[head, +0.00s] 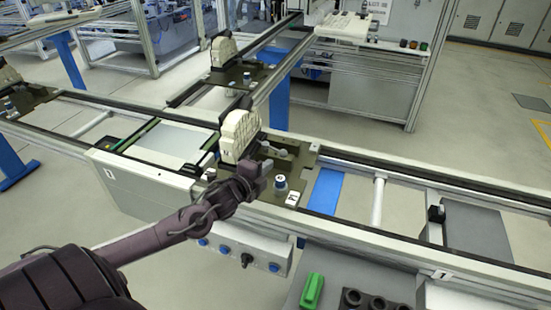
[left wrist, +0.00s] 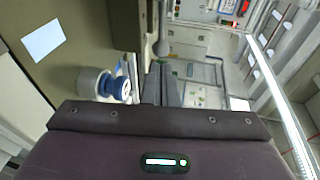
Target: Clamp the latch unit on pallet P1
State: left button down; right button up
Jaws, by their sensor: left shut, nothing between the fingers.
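My right gripper is not in view.
A similar beige unit on a pallet (head: 224,52) stands on the line behind. A grey button box (head: 242,248) hangs below the near rail. A green object (head: 312,291) lies at the bottom. The rails to the right hold a black stop block (head: 436,213).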

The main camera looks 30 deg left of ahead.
aim_at(284, 155)
pick_arm(q)
jog(key=w, duration=0.1)
jog(key=w+p, duration=0.1)
jog(key=w, duration=0.1)
jog(key=shift+w+f, duration=0.2)
jog(key=shift+w, duration=0.1)
jog(key=shift+w+f, duration=0.3)
jog(key=shift+w, duration=0.45)
jog(key=shift+w+d+b, duration=0.35)
jog(key=shift+w+b, duration=0.2)
jog(key=shift+w, duration=0.15)
jog(key=shift+w+d, duration=0.1)
jog(key=shift+w, duration=0.1)
jog(key=shift+s, duration=0.1)
